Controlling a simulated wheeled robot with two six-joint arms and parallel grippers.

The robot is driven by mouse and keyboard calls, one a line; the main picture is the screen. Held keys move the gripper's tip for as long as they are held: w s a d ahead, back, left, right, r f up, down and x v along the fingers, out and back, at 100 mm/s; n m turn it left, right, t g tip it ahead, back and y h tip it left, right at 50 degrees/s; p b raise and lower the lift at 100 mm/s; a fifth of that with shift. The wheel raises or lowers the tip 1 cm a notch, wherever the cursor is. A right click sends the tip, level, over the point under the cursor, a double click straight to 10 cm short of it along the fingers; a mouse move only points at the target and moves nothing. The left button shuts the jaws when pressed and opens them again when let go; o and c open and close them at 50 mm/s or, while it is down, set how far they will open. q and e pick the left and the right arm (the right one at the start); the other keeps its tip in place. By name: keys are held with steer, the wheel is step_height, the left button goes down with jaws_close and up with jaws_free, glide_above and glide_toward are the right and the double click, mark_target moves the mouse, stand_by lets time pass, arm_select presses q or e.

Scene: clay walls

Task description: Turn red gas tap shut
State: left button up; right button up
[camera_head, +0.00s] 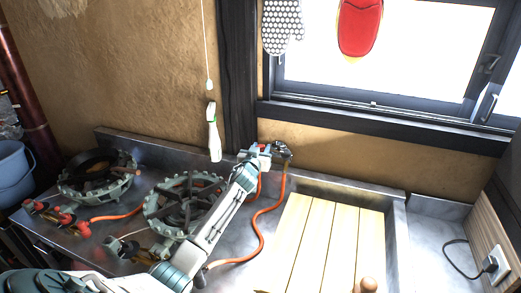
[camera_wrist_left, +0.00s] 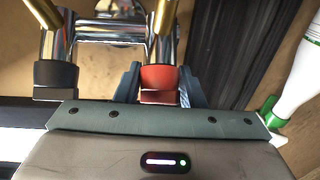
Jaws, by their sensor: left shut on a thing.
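The red gas tap (camera_wrist_left: 160,77) is a red cap under a brass and chrome fitting in the left wrist view. My left gripper (camera_wrist_left: 160,90) is shut on it, with one grey finger on each side. In the head view my left gripper (camera_head: 262,151) reaches the chrome and dark pipe fitting (camera_head: 283,152) at the back wall, and little of the red tap shows there. A black tap (camera_wrist_left: 55,74) sits beside the red one, apart from the fingers. My right gripper is not in view.
Two gas burners (camera_head: 98,176) stand at the left of the metal counter, with red-handled fittings (camera_head: 67,219) before them. An orange hose (camera_head: 262,238) runs down from the wall fitting. A spray bottle (camera_head: 214,135) is left of my gripper. Wooden slats (camera_head: 318,240) lie at the right.

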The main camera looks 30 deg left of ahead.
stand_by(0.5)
arm_select(q)
steer(key=shift+p, duration=0.35)
steer(key=shift+r+m+h+p, duration=0.15)
steer(key=shift+m+h+p, duration=0.2)
steer(key=shift+p, duration=0.35)
steer(key=m+h+p, duration=0.1)
steer(key=p, duration=0.4)
steer(key=r+m+h+p, duration=0.1)
steer(key=m+p, duration=0.1)
steer(key=p, duration=0.4)
steer(key=shift+w+t, duration=0.1)
steer(key=shift+t, duration=0.2)
steer(key=shift+f+m+h+p, duration=0.45)
steer(key=shift+m+h+p, duration=0.3)
steer(key=shift+p, duration=0.05)
steer(key=shift+m+h+p, duration=0.55)
steer(key=shift+m+h, duration=0.45)
steer(key=shift+f+m+h, duration=0.1)
steer(key=shift+m+h, duration=0.6)
steer(key=shift+m, duration=0.4)
steer(key=shift+d+f+g+h, duration=0.1)
steer(key=shift+g+h, duration=0.2)
steer(key=shift+g, duration=0.1)
